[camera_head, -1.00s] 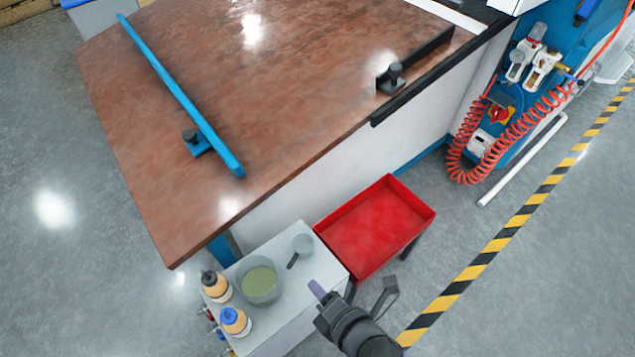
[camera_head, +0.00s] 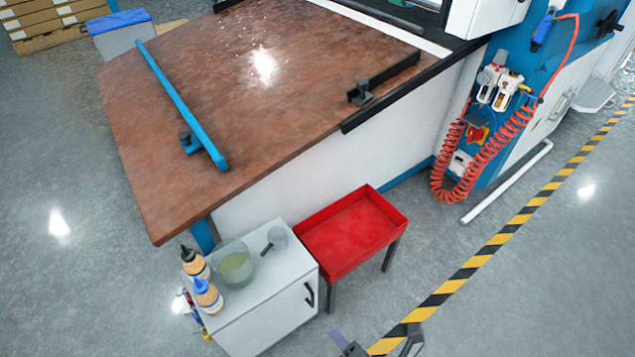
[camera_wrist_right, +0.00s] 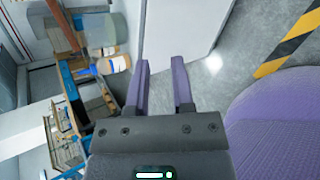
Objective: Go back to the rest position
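My right gripper (camera_head: 375,338) shows at the bottom edge of the head view, in front of the white cabinet and the red tray. Its two fingers stand apart with nothing between them. In the right wrist view the purple fingers (camera_wrist_right: 161,68) are also apart and empty, with the white cabinet side and grey floor beyond them. The rest of the right arm is out of the head view. My left gripper is not in view.
A brown-topped table (camera_head: 250,110) carries a blue bar (camera_head: 180,105) and a black bar (camera_head: 390,75). A white cabinet (camera_head: 265,318) holds a bowl (camera_head: 235,262), a cup and bottles. A red tray (camera_head: 350,235) stands beside it. Striped floor tape (camera_head: 480,262) runs at right; floor around it is clear.

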